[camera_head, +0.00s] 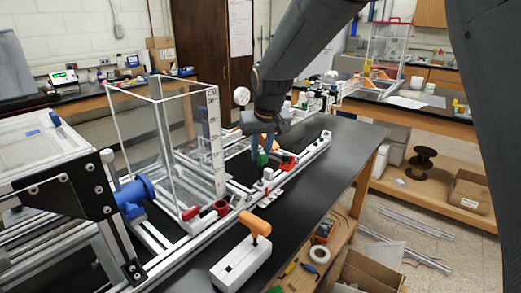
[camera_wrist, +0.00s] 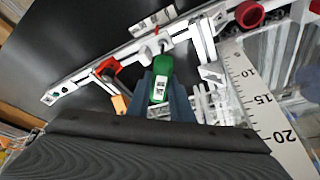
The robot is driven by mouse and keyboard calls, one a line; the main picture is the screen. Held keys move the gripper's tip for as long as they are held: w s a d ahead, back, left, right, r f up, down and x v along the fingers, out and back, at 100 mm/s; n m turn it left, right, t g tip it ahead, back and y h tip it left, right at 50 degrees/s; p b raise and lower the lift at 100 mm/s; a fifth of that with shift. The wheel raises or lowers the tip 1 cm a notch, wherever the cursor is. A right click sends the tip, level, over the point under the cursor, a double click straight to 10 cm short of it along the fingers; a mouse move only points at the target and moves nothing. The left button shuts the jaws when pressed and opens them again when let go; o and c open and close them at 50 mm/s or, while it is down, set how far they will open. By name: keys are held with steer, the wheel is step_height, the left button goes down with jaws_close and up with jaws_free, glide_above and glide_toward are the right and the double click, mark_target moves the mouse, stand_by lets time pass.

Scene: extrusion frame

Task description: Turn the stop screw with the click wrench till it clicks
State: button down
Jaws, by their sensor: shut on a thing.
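My gripper (camera_head: 263,142) is above the rail of the extrusion frame. Its blue fingers are shut on a green-bodied tool (camera_wrist: 162,66) with a white label, which looks like the click wrench. The same green tool shows below the fingers in the head view (camera_head: 262,159). The tool's far end points at a small white bracket on the rail (camera_wrist: 150,50). I cannot tell whether its tip touches the stop screw; the screw itself is too small or hidden to make out.
A red clamp (camera_wrist: 108,67) sits on the rail beside the gripper. A clear box with a ruler (camera_wrist: 262,110) stands close on the other side. An orange T-handle (camera_head: 257,224) stands in a white block (camera_head: 240,262) on the black bench. The bench (camera_head: 335,165) is clear toward the right.

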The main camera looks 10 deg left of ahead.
steer(key=shift+s+m+h+p, duration=0.1)
steer(key=shift+m+h+p, duration=0.2)
steer(key=shift+m+p, duration=0.3)
steer(key=shift+f+m, duration=0.1)
steer(key=shift+m, duration=0.5)
steer(key=shift+m+h, duration=0.4)
steer(key=shift+m, duration=0.3)
steer(key=shift+b, duration=0.35)
steer(key=shift+m+h, duration=0.3)
steer(key=shift+m, duration=0.4)
steer(key=shift+m+b, duration=0.3)
steer(key=shift+b, duration=0.1)
